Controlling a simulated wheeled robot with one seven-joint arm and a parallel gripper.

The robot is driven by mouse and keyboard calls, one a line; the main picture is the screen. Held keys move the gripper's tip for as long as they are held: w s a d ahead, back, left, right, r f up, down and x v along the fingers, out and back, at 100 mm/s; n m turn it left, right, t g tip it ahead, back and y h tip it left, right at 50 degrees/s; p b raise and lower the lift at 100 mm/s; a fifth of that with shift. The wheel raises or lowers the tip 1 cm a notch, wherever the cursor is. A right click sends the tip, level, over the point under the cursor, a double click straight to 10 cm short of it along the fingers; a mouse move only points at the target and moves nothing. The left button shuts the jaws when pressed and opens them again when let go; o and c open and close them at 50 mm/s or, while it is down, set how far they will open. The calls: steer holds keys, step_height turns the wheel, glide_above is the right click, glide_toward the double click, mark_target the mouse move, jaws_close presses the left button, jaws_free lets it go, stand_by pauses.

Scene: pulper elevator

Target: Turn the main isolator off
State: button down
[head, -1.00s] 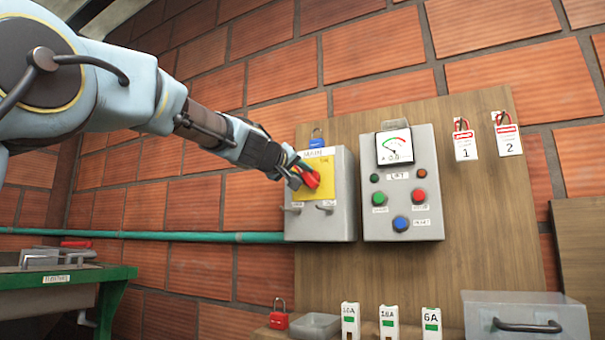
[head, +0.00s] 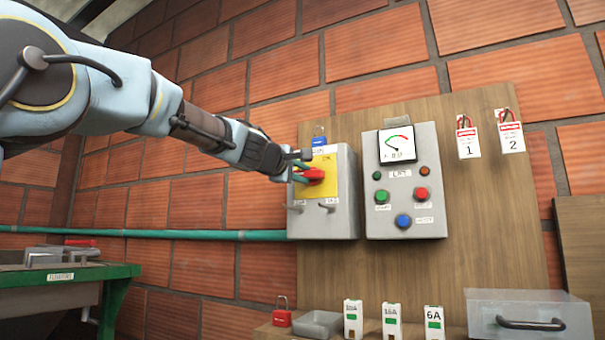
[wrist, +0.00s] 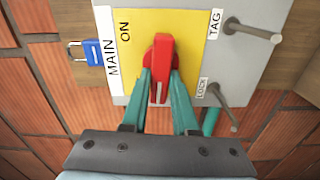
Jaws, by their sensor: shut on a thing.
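The main isolator is a grey box (head: 350,205) on the wooden board, with a yellow plate (head: 328,190) and a red handle (head: 316,174). In the wrist view the red handle (wrist: 160,50) lies between my two green fingers, and my gripper (wrist: 161,88) is shut on it. In the head view my gripper (head: 304,172) reaches it from the left, and the handle lies about level. The wrist view shows MAIN, ON, TAG and LOCK labels. No OFF mark can be made out.
Two metal pegs (wrist: 250,30) stick out from the box beside the fingers. A blue padlock (head: 318,138) hangs above it. A lift control box (head: 405,190) stands close on the right. A red padlock (head: 281,312) and several fuse blocks stand on the shelf below.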

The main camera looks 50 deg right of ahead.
steer(key=shift+f+n, duration=0.15)
steer(key=shift+n, duration=0.45)
steer(key=c, duration=0.7)
jaws_free()
steer(key=b+v, duration=0.4)
steer(key=v, duration=0.6)
steer(key=shift+a+b, duration=0.4)
